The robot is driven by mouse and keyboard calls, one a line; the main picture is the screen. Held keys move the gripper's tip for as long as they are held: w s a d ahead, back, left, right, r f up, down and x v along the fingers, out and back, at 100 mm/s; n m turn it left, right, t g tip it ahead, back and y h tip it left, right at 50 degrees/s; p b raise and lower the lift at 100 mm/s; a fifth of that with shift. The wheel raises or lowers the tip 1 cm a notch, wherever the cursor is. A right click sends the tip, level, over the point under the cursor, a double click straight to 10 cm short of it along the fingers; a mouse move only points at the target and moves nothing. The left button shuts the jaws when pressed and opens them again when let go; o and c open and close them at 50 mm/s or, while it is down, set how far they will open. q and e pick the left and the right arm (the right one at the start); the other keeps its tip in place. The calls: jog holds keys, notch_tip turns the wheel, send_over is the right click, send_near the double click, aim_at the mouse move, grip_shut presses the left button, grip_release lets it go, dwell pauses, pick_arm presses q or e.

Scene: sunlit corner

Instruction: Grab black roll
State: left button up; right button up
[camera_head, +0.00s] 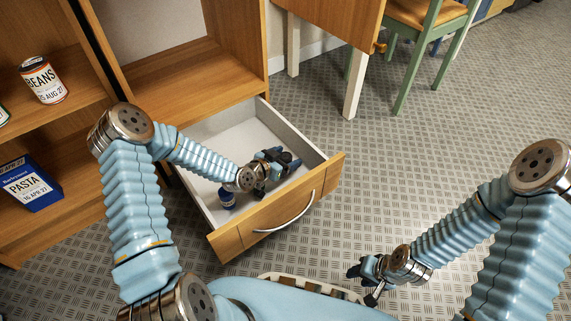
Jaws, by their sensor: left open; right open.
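My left gripper (286,163) is inside the open drawer (325,166), above its floor near the right part. Its dark fingers are open. I cannot make out a black roll; anything dark at the fingers blends with them, and my wrist hides part of the drawer floor. A small dark blue and white item (227,198) sits in the drawer's front left, below my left forearm and apart from the fingers. My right gripper (361,284) is open and empty over the floor, to the right of the drawer front.
The drawer sticks out of a wooden cabinet (190,75), with a curved handle on its front. Shelves at left hold a beans can (43,80) and a blue pasta box (31,184). A table (335,22) and green chair (425,45) stand behind. The patterned floor at right is clear.

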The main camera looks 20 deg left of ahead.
pick_arm(q)
jog(key=c, duration=1.1)
